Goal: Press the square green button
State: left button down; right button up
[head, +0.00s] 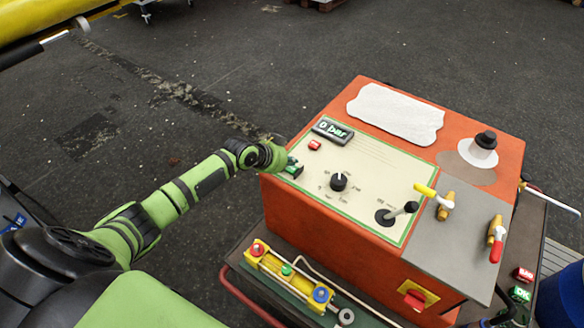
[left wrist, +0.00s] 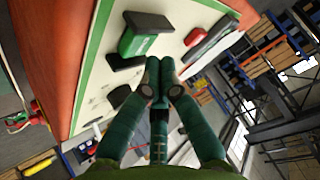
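The square green button (left wrist: 139,38) stands out from the cream control panel (head: 370,185) and shows well in the left wrist view. In the head view it cannot be told clearly from my dark green fingers at the panel's left edge. My left gripper (head: 292,168) is at that edge, just below a small red button (head: 315,145). In the left wrist view its fingertips (left wrist: 160,72) are together with nothing between them. They overlap the panel just below and right of the green button in the picture; contact cannot be told. My right gripper is not in view.
The orange console (head: 365,95) carries a pressure display (head: 333,130), a black knob (head: 339,181), a joystick (head: 397,213) and a yellow-handled valve (head: 435,195). Lit red and green buttons (head: 520,293) are at the lower right.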

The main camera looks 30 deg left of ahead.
aim_at(290, 170)
pick_arm(q)
jog(key=shift+f, duration=0.4)
jog(key=shift+f+b, duration=0.55)
jog(key=shift+b, duration=0.1)
dwell(0.4)
jog(key=shift+r, duration=0.1)
jog(key=shift+r+p, duration=0.85)
notch_tip(290, 170, up, 5)
jog(key=p, duration=0.4)
jog(key=shift+p, duration=0.35)
dwell(0.5)
